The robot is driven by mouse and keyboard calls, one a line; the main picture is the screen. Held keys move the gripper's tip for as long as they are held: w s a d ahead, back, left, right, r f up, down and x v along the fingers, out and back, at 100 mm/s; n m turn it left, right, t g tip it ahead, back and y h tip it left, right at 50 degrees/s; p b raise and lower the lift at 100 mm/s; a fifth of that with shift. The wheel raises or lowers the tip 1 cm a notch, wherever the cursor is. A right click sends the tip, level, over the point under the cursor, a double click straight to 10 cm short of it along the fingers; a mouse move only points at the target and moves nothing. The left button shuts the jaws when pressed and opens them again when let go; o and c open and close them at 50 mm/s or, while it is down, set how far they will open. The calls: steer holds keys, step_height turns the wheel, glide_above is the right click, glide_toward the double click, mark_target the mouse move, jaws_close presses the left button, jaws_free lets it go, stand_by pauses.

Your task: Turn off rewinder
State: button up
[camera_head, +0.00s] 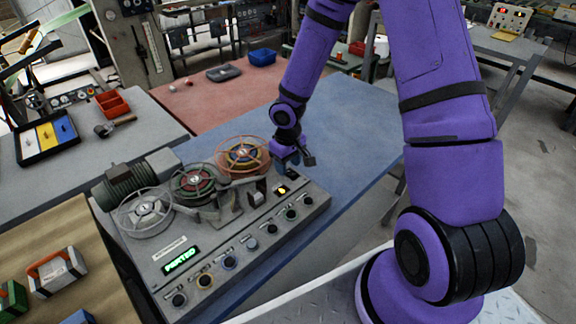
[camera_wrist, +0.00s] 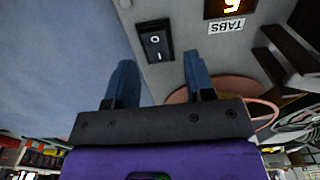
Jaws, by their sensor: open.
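The rewinder (camera_head: 150,256) is a grey machine with several reels, a row of knobs and a lit green display (camera_head: 181,261). The wrist view shows its black rocker switch (camera_wrist: 155,42), marked I and O, on the grey panel. I cannot tell which side of the rocker is pressed. My gripper (camera_head: 297,161) is at the machine's far right end. It is open and empty, and the switch shows between its fingertips (camera_wrist: 158,65), apparently without contact.
The orange-rimmed reel (camera_head: 243,156) is close to the left of my gripper. A green motor (camera_head: 137,183) stands at the machine's far left. The blue tabletop (camera_head: 352,152) to the right is clear. A red bin (camera_head: 112,104) and a tray of cards (camera_head: 46,136) are further left.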

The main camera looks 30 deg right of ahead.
steer(key=shift+f, duration=0.5)
jaws_close()
steer(key=shift+s, duration=0.1)
steer(key=shift+s+t+y, duration=0.25)
steer(key=shift+t+y, duration=0.15)
steer(key=shift+t, duration=0.7)
steer(key=shift+d+r+t, duration=0.1)
steer(key=shift+d+t, duration=0.05)
steer(key=shift+t, duration=0.15)
